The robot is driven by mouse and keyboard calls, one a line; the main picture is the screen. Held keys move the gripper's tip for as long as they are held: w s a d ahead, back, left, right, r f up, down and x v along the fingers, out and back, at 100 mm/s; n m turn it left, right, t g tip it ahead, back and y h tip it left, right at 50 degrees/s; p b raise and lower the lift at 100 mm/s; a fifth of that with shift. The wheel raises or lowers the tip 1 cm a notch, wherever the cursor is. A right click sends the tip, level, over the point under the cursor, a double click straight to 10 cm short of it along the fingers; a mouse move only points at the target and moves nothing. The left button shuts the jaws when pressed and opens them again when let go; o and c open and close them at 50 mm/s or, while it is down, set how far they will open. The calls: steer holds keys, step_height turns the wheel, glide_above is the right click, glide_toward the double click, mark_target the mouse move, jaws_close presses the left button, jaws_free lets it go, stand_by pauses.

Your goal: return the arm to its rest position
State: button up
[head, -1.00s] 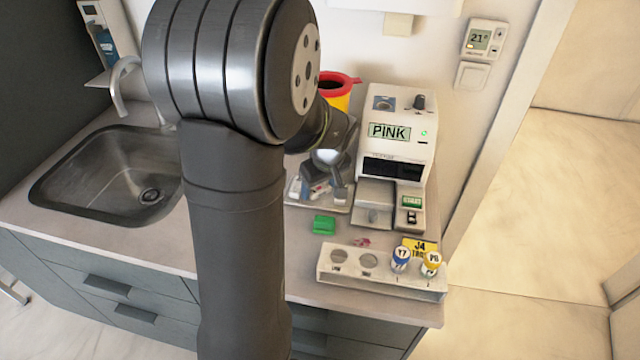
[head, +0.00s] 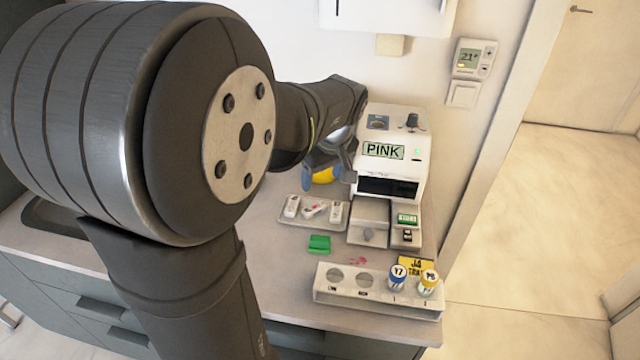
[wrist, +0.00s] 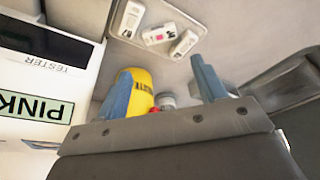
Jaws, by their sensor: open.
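My gripper (head: 325,172) is above the counter, left of the white tester and behind the tray of cassettes, partly hidden by my own arm in the head view. In the wrist view my gripper (wrist: 160,70) shows two blue fingers spread apart, with nothing visibly held. A yellow container (wrist: 141,92) shows between and behind the fingers. In the head view only a small part of the yellow container (head: 325,176) shows. My arm's large joint fills the upper left of the head view.
The white tester (head: 396,150) reads PINK. A tray (head: 318,224) holds white cassettes. A green block (head: 319,244) lies in front of it. A white rack (head: 375,305) holds blue-capped (head: 397,275) and yellow-capped (head: 428,282) vials. The sink (head: 45,222) is mostly hidden.

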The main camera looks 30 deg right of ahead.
mark_target(314, 207)
stand_by(0.4)
steer(key=x, duration=1.2)
steer(key=shift+f, duration=0.1)
step_height(314, 207, up, 3)
steer(key=shift+f, duration=0.1)
steer(key=shift+r, duration=0.6)
